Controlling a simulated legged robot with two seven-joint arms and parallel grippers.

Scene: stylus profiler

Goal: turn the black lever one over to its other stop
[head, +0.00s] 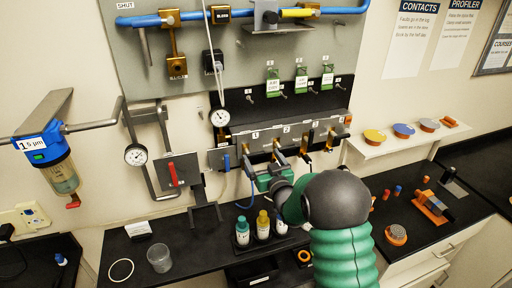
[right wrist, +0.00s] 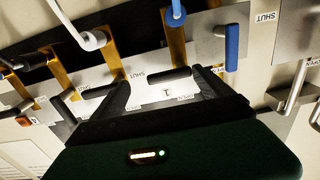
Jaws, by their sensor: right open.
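The black lever one (right wrist: 168,76) shows in the right wrist view as a short dark bar on the metal panel, above a plate marked 1, with a SHUT label on its left. My right gripper (right wrist: 162,80) is open, its two dark fingers on either side of the lever with gaps; I cannot tell whether either touches it. In the head view my right gripper (head: 266,170) is at the valve manifold (head: 240,144), below label 1, and its arm hides part of the front; lever one is not clear there. My left gripper is not in view.
A blue handle (right wrist: 232,47) stands close beside lever one, and brass fittings and hoses are nearby. A red lever (head: 173,174) is on a plate to the left. Several bottles (head: 242,232) stand on the bench below. A shelf with discs (head: 404,131) is right.

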